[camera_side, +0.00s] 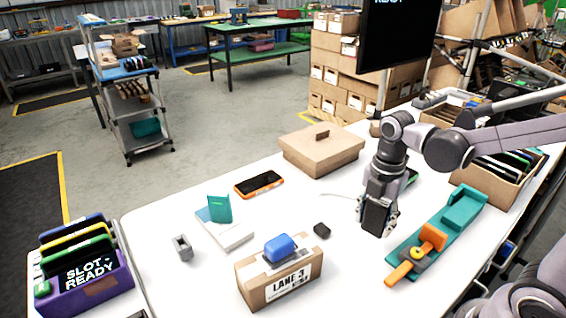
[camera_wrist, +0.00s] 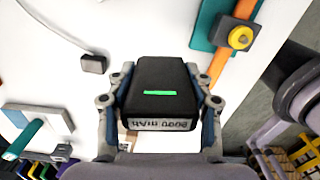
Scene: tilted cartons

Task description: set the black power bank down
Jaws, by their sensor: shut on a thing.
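The black power bank (camera_wrist: 160,90) has a green bar and a capacity label on its end. In the wrist view it sits between both fingers of my gripper (camera_wrist: 158,100), which is shut on it. In the side view my gripper (camera_side: 379,205) points down, and the power bank (camera_side: 376,218) hangs upright in it at the right part of the white table (camera_side: 190,288). Whether its lower end touches the table is hard to tell.
A teal fixture with an orange clamp (camera_side: 430,240) lies just right of my gripper. A small black block (camera_side: 321,230) and the LANE 3 carton (camera_side: 278,283) with a blue item (camera_side: 280,248) stand left. A lidded cardboard box (camera_side: 321,150) is behind. The table's left front is partly clear.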

